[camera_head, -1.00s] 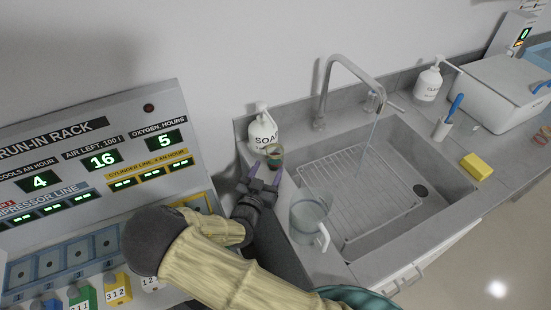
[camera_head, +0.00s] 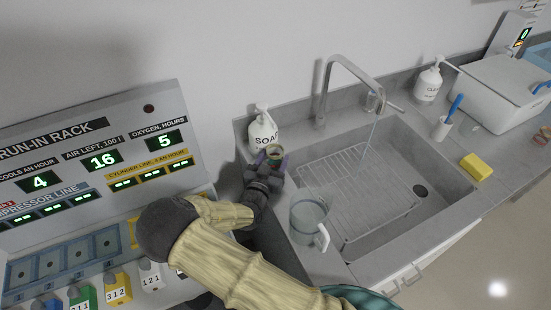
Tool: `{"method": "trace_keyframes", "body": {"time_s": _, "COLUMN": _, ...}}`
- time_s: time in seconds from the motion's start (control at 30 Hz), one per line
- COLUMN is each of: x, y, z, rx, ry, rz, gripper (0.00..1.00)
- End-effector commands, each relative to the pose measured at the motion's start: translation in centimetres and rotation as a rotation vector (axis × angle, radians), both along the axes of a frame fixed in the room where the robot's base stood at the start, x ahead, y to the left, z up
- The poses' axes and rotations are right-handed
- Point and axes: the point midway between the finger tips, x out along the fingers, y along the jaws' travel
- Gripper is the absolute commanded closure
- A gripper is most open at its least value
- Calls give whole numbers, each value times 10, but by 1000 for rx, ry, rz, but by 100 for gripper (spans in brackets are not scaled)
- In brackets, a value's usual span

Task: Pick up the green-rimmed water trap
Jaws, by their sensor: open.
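The green-rimmed water trap (camera_head: 274,152) is a small cup-like piece with a green rim. It stands on the counter at the sink's left back corner, just in front of the soap bottle (camera_head: 263,132). My gripper (camera_head: 270,164) is open, with its purple-tipped fingers at the trap, one seemingly on each side. The gripper hides the trap's lower part. I cannot tell whether the fingers touch it.
A clear jug (camera_head: 308,222) with a white handle stands right of my forearm. The sink (camera_head: 385,180) holds a wire rack (camera_head: 360,190) under a tall tap (camera_head: 325,95). The run-in rack (camera_head: 100,180) is at left. A yellow sponge (camera_head: 476,167) lies at right.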

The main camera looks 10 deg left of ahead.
Motion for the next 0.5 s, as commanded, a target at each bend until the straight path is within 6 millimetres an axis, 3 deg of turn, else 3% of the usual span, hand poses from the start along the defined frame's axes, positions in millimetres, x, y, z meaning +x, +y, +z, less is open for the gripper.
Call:
{"method": "trace_keyframes", "body": {"time_s": 0.17, "x": 0, "y": 0, "z": 0, "rx": 0, "ry": 0, "rz": 0, "gripper": 44}}
{"method": "trace_keyframes", "body": {"time_s": 0.33, "x": 0, "y": 0, "z": 0, "rx": 0, "ry": 0, "rz": 0, "gripper": 77}}
{"method": "trace_keyframes", "body": {"time_s": 0.5, "x": 0, "y": 0, "z": 0, "rx": 0, "ry": 0, "rz": 0, "gripper": 81}}
